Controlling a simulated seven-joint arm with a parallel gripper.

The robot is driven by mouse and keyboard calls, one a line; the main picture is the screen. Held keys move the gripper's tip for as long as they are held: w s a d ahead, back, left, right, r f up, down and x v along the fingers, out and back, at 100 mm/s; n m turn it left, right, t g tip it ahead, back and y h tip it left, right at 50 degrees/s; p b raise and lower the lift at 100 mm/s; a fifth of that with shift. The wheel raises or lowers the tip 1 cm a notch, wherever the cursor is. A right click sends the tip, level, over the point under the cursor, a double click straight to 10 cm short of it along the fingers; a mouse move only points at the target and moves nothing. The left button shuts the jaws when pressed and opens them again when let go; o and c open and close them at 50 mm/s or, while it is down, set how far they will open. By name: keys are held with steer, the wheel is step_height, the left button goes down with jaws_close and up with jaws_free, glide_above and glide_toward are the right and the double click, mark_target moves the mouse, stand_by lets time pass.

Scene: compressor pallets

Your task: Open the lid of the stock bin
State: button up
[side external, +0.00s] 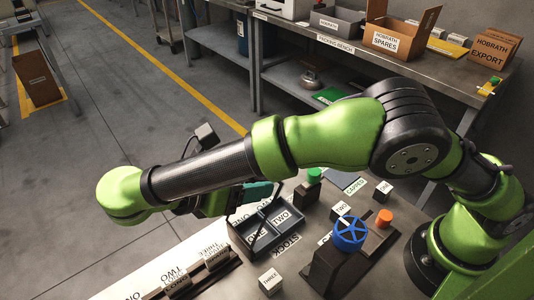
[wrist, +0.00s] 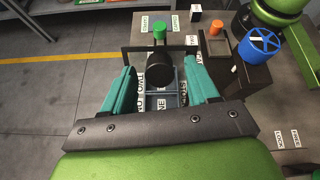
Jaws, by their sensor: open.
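The stock bin is a dark grey tray (side external: 285,232) with compartments, beside the STOCK label on the table. Cards reading ONE and TWO show in it. In the wrist view, part of the bin (wrist: 152,100) shows between my fingers. A black round piece (wrist: 160,72) and a thin dark bar cover its far part; I cannot tell whether they belong to a lid. My gripper (wrist: 159,68) has two teal fingers spread apart, with nothing clearly held. In the side view, my gripper (side external: 252,196) is just behind the bin, partly hidden by my arm. Contact cannot be told.
A blue handwheel (side external: 350,232) on a dark stand and an orange knob (side external: 386,217) are right of the bin. A green knob (side external: 314,175) stands behind it. A block marked THREE (side external: 271,281) is in front. A labelled rack (side external: 195,278) lies at front left.

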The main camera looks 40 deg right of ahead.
steer(key=r, duration=0.3)
steer(key=shift+s+d+r, duration=0.2)
steer(key=shift+s+r, duration=0.1)
steer(key=shift+r, duration=0.1)
steer(key=s+d+r, duration=0.1)
steer(key=s+d, duration=0.9)
steer(key=s, duration=0.1)
steer(key=shift+s, duration=0.35)
steer(key=shift+r, duration=0.1)
